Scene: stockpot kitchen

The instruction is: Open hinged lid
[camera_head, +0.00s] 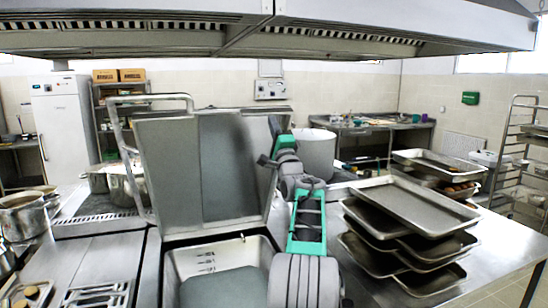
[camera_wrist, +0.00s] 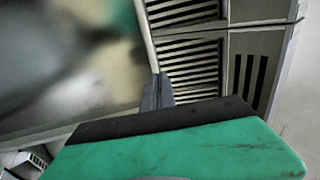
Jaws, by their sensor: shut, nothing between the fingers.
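The large square steel lid (camera_head: 215,170) stands raised, close to upright, behind the open basin (camera_head: 190,262) in the head view. A tubular handle (camera_head: 112,130) runs along the lid's left side. My gripper (camera_wrist: 157,92) is shut and empty in the wrist view. A shiny, blurred panel (camera_wrist: 60,60), apparently the lid, fills the left of that view, and the fingers are close to its edge. I cannot tell whether they touch it. In the head view, my arm reaches up at the lid's right edge, and the fingertips are hard to make out.
Stacked steel trays (camera_head: 415,220) stand on the counter to the right of my arm. A tall pot (camera_head: 317,152) is behind my arm. More pots (camera_head: 125,185) stand left of the lid. An extractor hood (camera_head: 270,30) hangs above, its slotted vents (camera_wrist: 190,62) also in the wrist view.

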